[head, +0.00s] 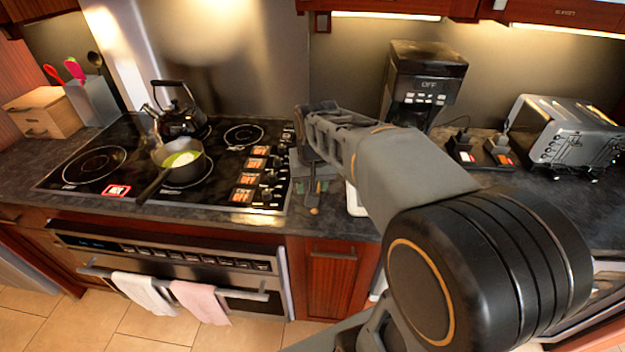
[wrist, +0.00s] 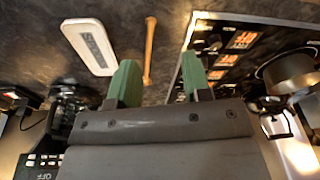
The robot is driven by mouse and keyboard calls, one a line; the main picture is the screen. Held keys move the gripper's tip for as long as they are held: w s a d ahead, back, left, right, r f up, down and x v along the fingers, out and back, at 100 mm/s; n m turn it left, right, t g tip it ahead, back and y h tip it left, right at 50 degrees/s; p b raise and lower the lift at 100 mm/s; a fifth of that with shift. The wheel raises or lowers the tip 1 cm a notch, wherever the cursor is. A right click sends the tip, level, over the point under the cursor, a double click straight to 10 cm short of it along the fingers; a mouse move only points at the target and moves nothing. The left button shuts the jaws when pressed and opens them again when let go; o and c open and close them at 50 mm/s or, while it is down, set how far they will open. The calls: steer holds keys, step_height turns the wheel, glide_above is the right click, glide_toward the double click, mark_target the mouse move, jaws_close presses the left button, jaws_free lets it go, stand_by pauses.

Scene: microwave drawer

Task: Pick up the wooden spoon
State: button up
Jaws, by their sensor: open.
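The wooden spoon (wrist: 149,50) lies on the dark countertop beside the stove. In the wrist view it is a thin tan stick pointing away between my fingers, nearer the left one. In the head view only its small tip (head: 314,211) shows beyond my gripper (head: 314,187). My gripper, with green fingers, is open and empty in the wrist view (wrist: 159,62). It is over the counter, pointing down at the spoon.
A white labelled board (wrist: 88,45) lies left of the spoon in the wrist view. The black stovetop (head: 222,160) is on the other side, with a pot (head: 186,172) and kettle (head: 178,120). A coffee maker (head: 425,75) and toaster (head: 575,130) stand at the back right.

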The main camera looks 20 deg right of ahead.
steer(key=w+d+m+g, duration=0.1)
steer(key=w+d+m, duration=0.1)
steer(key=w+d, duration=0.3)
steer(key=m+g+p, duration=0.1)
steer(key=m+p, duration=0.1)
steer(key=p, duration=0.1)
glide_above(318, 189)
step_height(318, 189, down, 10)
steer(key=shift+s+r, duration=0.1)
steer(key=shift+r, duration=0.1)
steer(key=shift+f+p, duration=0.6)
steer(key=shift+f, duration=2.5)
jaws_close()
